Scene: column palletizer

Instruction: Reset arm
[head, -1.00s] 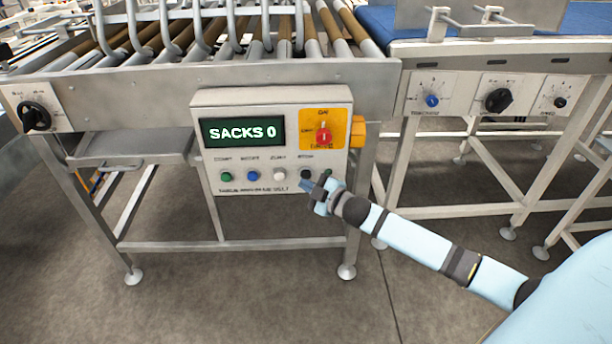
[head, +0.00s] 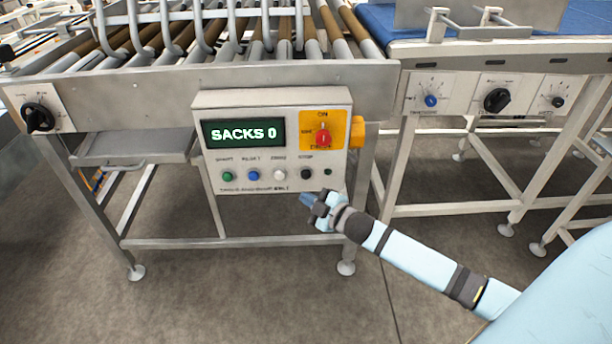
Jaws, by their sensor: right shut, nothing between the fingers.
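My right arm comes in from the lower right. My right gripper (head: 308,203) is shut and empty, just below the lower right edge of the control box (head: 212,180). It looks clear of the buttons, though the exact gap to the box cannot be told. The box has a green display (head: 243,133) reading "SACKS 0". Below it sit a green button (head: 228,176), a blue button (head: 253,175), a white button (head: 279,174) and a black button (head: 306,174). My left gripper is not in view.
A red switch (head: 323,138) sits on a yellow plate at the box's right. The roller conveyor frame (head: 150,90) runs behind and above the box. A blue belt conveyor (head: 378,22) with knob panels stands at right. Metal legs (head: 375,200) flank the open floor (head: 240,290).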

